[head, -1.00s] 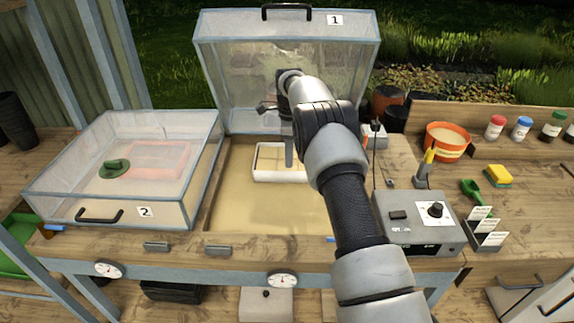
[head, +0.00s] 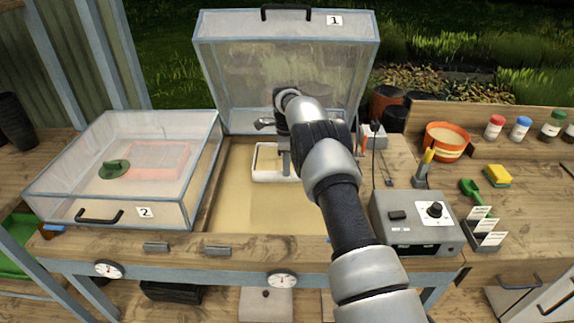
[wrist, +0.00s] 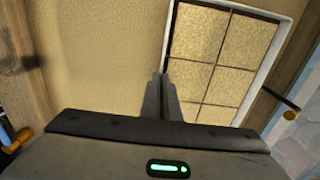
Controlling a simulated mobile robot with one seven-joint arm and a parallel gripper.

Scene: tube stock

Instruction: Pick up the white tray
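The white tray (wrist: 168,40) is a shallow rectangle with thin dividers and tan, grainy squares inside. In the head view the white tray (head: 262,176) sits on the sand-coloured bed of the open frame, its right part hidden by my arm. My gripper (wrist: 161,80) points down at the tray's near wall. Its two fingers are close together, with the wall running in between the tips, so they look closed on the rim. In the head view my gripper (head: 285,168) is partly covered by my own wrist.
The clear lid marked 1 (head: 225,90) stands open behind the tray. The closed lid marked 2 (head: 180,210) is at left. A grey control box (head: 400,235) and an orange pot (head: 447,138) are at right. The sand bed (head: 240,215) in front of the tray is bare.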

